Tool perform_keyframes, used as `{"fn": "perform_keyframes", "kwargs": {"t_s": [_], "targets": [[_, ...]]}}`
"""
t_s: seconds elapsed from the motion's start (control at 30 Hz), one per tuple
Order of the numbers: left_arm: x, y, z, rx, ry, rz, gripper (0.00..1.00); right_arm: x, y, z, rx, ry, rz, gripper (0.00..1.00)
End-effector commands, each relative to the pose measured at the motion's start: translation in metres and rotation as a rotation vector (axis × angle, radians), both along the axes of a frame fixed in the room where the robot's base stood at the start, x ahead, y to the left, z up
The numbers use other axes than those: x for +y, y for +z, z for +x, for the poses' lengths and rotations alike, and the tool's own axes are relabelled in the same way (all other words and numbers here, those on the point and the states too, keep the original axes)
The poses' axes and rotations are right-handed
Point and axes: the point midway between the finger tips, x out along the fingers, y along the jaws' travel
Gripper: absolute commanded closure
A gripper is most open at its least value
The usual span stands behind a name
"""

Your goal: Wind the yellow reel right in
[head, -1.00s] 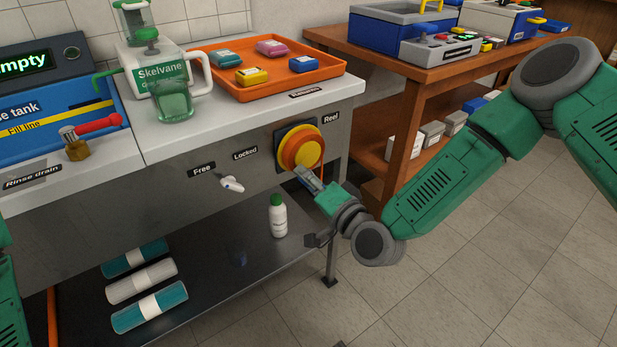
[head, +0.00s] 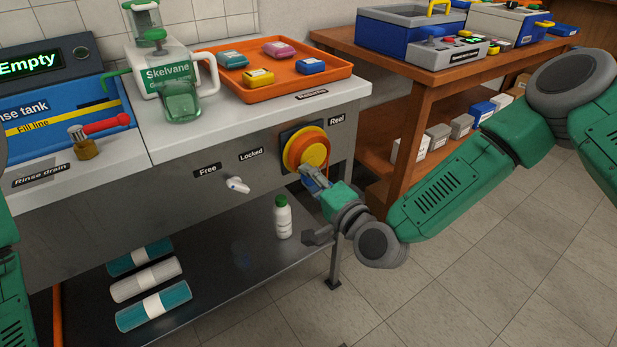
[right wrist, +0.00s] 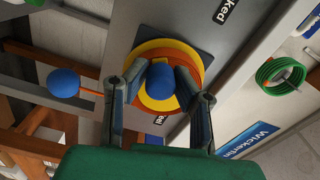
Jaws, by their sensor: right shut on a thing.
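The yellow reel (head: 314,154), with orange parts, is on a dark square plate on the bench's grey front, under the "Reel" label. In the right wrist view the reel (right wrist: 190,62) faces me with a blue knob (right wrist: 160,76) in front of it. My right gripper (head: 303,171) is at the reel's lower edge. In the right wrist view its fingers (right wrist: 155,82) are shut on the blue knob from both sides. A blue ball (right wrist: 63,82) on a thin orange cord or rod is left of the fingers there. My left gripper is out of view.
A white lever (head: 237,185) sits below the "Free" and "Locked" labels; I cannot tell its setting. An orange tray (head: 290,91) lies on the bench top. A white bottle (head: 283,220) stands on the lower shelf. A wooden table (head: 425,80) stands at the right.

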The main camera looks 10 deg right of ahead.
Motion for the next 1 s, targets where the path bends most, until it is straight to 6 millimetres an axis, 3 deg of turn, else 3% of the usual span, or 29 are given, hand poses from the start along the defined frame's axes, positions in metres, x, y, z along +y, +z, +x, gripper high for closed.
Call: {"fn": "perform_keyframes", "kwargs": {"t_s": [0.03, 0.07, 0.1, 0.53, 1.0], "targets": [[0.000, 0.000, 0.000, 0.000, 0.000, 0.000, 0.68, -0.003, -0.003, 0.000, 0.006, -0.005, -0.002, 1.00], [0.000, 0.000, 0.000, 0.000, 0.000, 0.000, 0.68, -0.003, -0.003, 0.000, 0.006, -0.005, -0.002, 0.67], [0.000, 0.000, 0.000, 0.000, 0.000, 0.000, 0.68, -0.002, -0.003, 0.000, 0.006, -0.005, -0.002, 0.58], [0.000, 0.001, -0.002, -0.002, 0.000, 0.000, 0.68, -0.004, -0.001, -0.009, 0.002, -0.002, -0.002, 0.58], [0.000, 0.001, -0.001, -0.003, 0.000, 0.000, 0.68, -0.037, -0.003, -0.093, 0.007, -0.004, 0.001, 0.58]]}}
